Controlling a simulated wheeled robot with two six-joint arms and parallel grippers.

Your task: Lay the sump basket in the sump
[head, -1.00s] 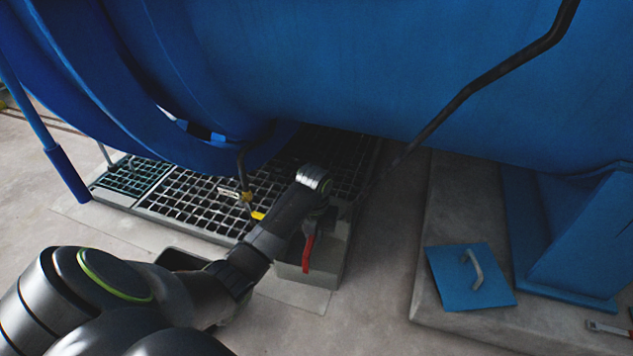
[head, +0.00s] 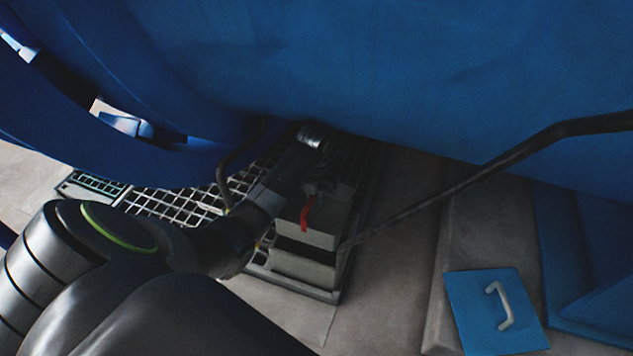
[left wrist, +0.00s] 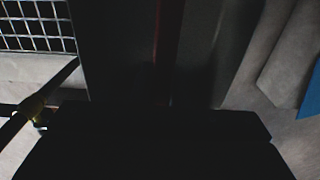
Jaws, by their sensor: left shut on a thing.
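My left gripper (head: 318,188) reaches in under the blue vessel and is shut on what looks like the sump basket (head: 318,228), a grey box with a red handle (head: 307,212). The fingers are dark and their grip on it is hard to make out. A dark gap shows below the box. Under the gap is a pale grey wall (head: 303,268) in a frame at the grating's near end, apparently the sump. I cannot tell whether the box touches it. The left wrist view is mostly dark, with a faint red strip. My right gripper is not in view.
The blue vessel (head: 400,90) hangs low over the arm. Floor grating (head: 175,203) lies to the left. A dark pipe (head: 480,170) slants in from the right. A blue plate with a handle (head: 495,310) lies on the concrete plinth at the right.

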